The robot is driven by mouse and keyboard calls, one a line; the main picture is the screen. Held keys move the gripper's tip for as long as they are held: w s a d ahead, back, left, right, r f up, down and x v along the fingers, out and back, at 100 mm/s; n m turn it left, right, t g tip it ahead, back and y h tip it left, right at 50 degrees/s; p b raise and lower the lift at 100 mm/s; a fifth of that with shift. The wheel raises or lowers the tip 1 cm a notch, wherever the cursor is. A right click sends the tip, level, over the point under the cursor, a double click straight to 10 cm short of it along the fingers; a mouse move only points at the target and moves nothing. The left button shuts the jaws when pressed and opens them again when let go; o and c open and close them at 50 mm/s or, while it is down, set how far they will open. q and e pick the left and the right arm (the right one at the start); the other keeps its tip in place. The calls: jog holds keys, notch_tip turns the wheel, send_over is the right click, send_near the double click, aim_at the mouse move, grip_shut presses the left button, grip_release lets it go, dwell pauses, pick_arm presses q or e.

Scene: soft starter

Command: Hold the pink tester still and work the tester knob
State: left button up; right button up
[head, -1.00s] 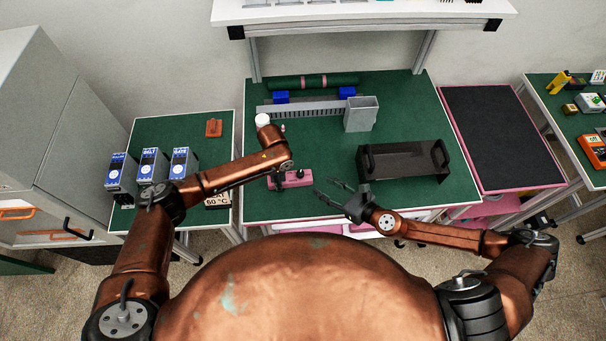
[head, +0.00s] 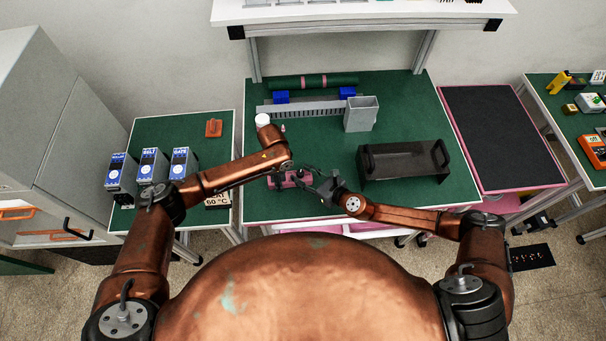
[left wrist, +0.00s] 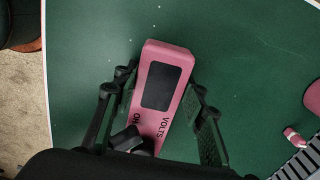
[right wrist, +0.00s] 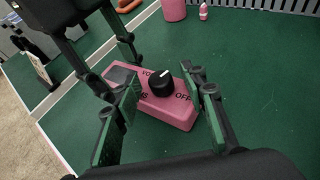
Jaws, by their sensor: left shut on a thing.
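The pink tester (head: 298,175) lies on the green bench top, partly hidden by my grippers in the head view. In the left wrist view, my left gripper (left wrist: 163,80) is shut on the tester's sides, with its dark screen (left wrist: 160,86) between the fingers. The black tester knob (right wrist: 161,83) shows in the right wrist view, with a white pointer line and an OFF mark to its right. My right gripper (right wrist: 163,92) is open, its fingers on either side of the knob with visible gaps. I cannot tell whether either touches the tester.
A black handled tray (head: 400,165) stands right of the tester. A grey bin (head: 361,114) and a slotted grey duct (head: 310,107) are behind. Bench between tester and tray is clear.

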grip_shut()
dwell(0.4)
jog(key=shift+a+r+m+t+h, duration=0.25)
jog(key=shift+m+t+h, duration=0.25)
jog(key=shift+m+h, duration=0.25)
jog(key=m+h, duration=0.1)
jog(key=m+t+h, duration=0.1)
jog(key=h, duration=0.1)
jog(key=m+t+h, duration=0.1)
jog(key=m, duration=0.1)
jog(key=shift+s+a+f+h, duration=0.2)
jog(key=shift+a+h, duration=0.05)
jog(key=shift+a, duration=0.05)
jog(key=m+h, duration=0.4)
jog(key=shift+a+m+h, duration=0.2)
jog(key=shift+m+h, duration=0.05)
jog(key=shift+h, duration=0.15)
jog(key=shift+w+m+g+h, duration=0.15)
jog(key=shift+m+g+h, duration=0.15)
jog(key=shift+m+h, duration=1.05)
jog(key=shift+h, duration=0.45)
